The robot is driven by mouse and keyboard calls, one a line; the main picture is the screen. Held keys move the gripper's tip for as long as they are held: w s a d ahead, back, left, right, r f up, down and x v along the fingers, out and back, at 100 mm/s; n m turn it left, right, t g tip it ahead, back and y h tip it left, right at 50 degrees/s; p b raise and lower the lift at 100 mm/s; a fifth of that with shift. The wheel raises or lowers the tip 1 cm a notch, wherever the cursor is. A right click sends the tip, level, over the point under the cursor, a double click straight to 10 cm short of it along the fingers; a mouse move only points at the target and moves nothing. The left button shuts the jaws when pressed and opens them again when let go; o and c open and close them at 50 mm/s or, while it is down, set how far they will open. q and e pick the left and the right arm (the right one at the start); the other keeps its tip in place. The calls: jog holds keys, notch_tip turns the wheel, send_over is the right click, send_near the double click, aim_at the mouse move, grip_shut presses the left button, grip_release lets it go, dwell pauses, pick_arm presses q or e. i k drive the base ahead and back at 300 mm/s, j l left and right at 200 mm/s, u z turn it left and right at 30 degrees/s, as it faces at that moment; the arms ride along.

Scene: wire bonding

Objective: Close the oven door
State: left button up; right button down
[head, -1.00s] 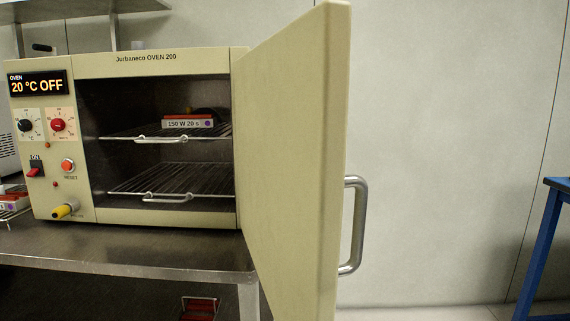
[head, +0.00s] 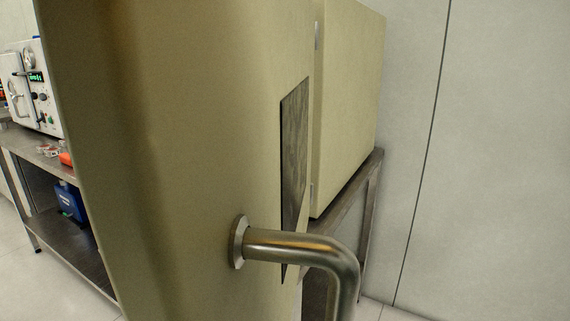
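The cream oven door (head: 170,150) fills much of the head view at close range. It stands open, swung out from the oven body (head: 350,90), which shows behind it to the right. A bent metal door handle (head: 305,246) sticks out from the door's outer face toward me, and its lower end runs out of the picture. A dark narrow pane (head: 293,150) shows on the door near the oven body. The oven's inside and front panel are hidden. Neither of my grippers is in view, and nothing is seen touching the handle.
The oven stands on a metal table (head: 357,190) near a pale wall (head: 490,150). On the left, another metal bench (head: 60,165) carries a white device (head: 35,90) with a green display. A blue container (head: 70,200) sits on its lower shelf. Pale floor shows at the lower left.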

aim_at(186, 125)
jog(key=k+l+u, duration=0.2)
jog(key=k+l, duration=0.7)
